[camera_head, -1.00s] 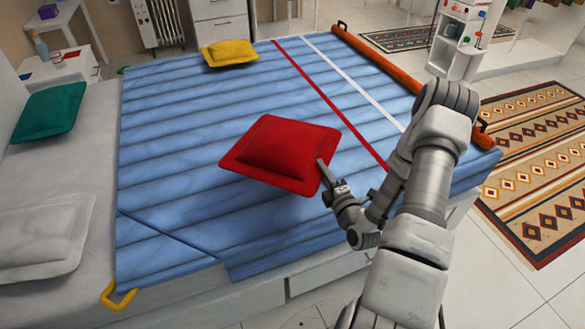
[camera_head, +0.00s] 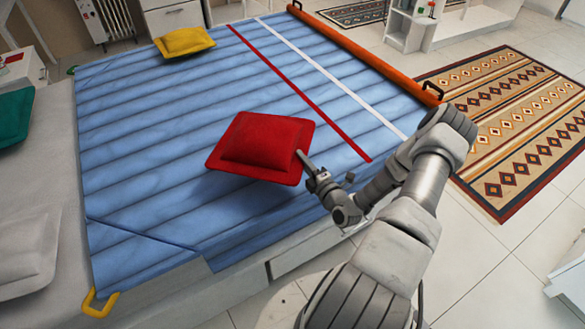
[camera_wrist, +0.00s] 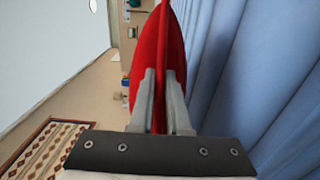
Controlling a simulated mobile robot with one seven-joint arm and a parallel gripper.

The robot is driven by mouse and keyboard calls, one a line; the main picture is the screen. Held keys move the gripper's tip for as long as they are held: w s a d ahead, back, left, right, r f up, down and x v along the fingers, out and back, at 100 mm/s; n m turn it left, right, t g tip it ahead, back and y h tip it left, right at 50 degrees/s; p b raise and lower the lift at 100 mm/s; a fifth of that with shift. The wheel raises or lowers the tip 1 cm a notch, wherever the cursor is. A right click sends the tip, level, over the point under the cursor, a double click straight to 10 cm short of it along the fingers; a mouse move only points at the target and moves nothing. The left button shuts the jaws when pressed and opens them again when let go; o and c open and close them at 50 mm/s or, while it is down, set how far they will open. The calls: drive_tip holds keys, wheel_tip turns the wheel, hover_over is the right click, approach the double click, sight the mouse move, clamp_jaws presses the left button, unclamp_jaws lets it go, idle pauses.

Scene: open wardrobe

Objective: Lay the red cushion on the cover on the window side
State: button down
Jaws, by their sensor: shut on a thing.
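In the wrist view my gripper (camera_wrist: 160,103) has both fingers closed on the rim of the red cushion (camera_wrist: 148,58), which is seen edge-on. The blue quilted cover (camera_head: 130,185) lies over the bed, with a red stripe (camera_head: 300,93) and a white stripe (camera_head: 335,82) across it. The cushion is left of the red stripe and appears to be above the cover. Which side the window is on cannot be told.
A yellow cushion (camera_head: 184,42) lies at the cover's far edge. Green (camera_head: 14,118) and grey (camera_head: 22,250) cushions are at the left. An orange roll (camera_head: 365,55) runs along the cover's right edge. A patterned rug (camera_head: 515,125) lies on the floor at right.

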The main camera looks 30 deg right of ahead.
drive_tip(key=w+f, duration=0.1)
drive_tip(key=w+a, duration=0.1)
drive_tip(key=shift+w+f, duration=0.35)
drive_tip(key=shift+f+b, duration=0.85)
drive_tip(key=shift+f, duration=1.1)
drive_tip(key=shift+f, duration=0.15)
drive_tip(key=c, duration=0.9)
unclamp_jaws()
drive_tip(key=shift+r, duration=0.2)
drive_tip(key=s+p, duration=0.2)
drive_tip(key=s, duration=1)
drive_tip(key=shift+d+f, duration=0.1)
drive_tip(key=shift+d, duration=0.05)
